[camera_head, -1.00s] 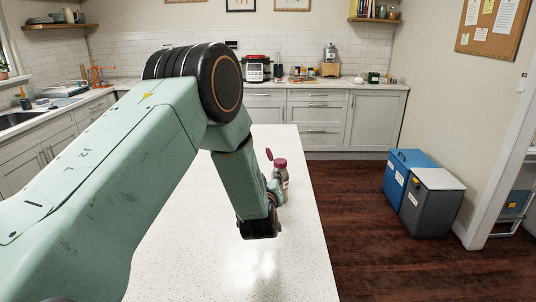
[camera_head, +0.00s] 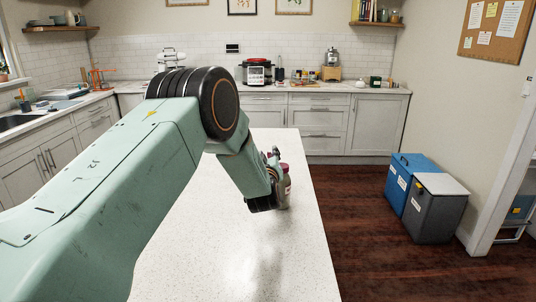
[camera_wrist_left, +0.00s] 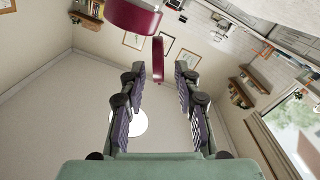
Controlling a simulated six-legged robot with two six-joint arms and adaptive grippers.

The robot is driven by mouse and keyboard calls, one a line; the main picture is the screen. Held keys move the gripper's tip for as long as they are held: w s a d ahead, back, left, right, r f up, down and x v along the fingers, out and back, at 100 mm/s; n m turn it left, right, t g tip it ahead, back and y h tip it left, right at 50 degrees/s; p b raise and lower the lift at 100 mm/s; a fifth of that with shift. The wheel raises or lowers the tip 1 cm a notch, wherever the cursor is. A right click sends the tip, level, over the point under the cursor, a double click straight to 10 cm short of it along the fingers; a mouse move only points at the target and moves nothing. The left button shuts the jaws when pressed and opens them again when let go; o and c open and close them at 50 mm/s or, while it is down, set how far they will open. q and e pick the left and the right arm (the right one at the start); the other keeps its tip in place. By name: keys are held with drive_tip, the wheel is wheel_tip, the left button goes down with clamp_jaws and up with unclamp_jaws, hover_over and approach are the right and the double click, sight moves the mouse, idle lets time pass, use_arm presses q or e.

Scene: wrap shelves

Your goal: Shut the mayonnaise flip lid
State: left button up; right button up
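The mayonnaise bottle (camera_head: 286,190) stands upright on the white counter, partly hidden by my left gripper. Its maroon cap (camera_head: 285,168) shows beside the fingers. In the left wrist view the cap (camera_wrist_left: 133,17) is at the top edge, and the raised flip lid (camera_wrist_left: 157,60) stands out from it, in line with the gap between the fingertips. My left gripper (camera_head: 272,165) is at cap height, close to the bottle's left side. In the left wrist view the left gripper (camera_wrist_left: 160,75) is open, with clear space between its pads. My right gripper is not in view.
The white counter (camera_head: 220,245) is otherwise clear around the bottle. Its right edge is near the bottle, with dark wooden floor beyond. A blue bin (camera_head: 400,180) and a grey bin (camera_head: 435,208) stand on the floor at the right.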

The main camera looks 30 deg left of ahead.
use_arm(q)
drive_tip(key=shift+w+a, duration=0.15)
drive_tip(key=shift+w, duration=0.25)
drive_tip(key=shift+a, duration=0.1)
drive_tip(key=shift+c, duration=0.3)
clamp_jaws()
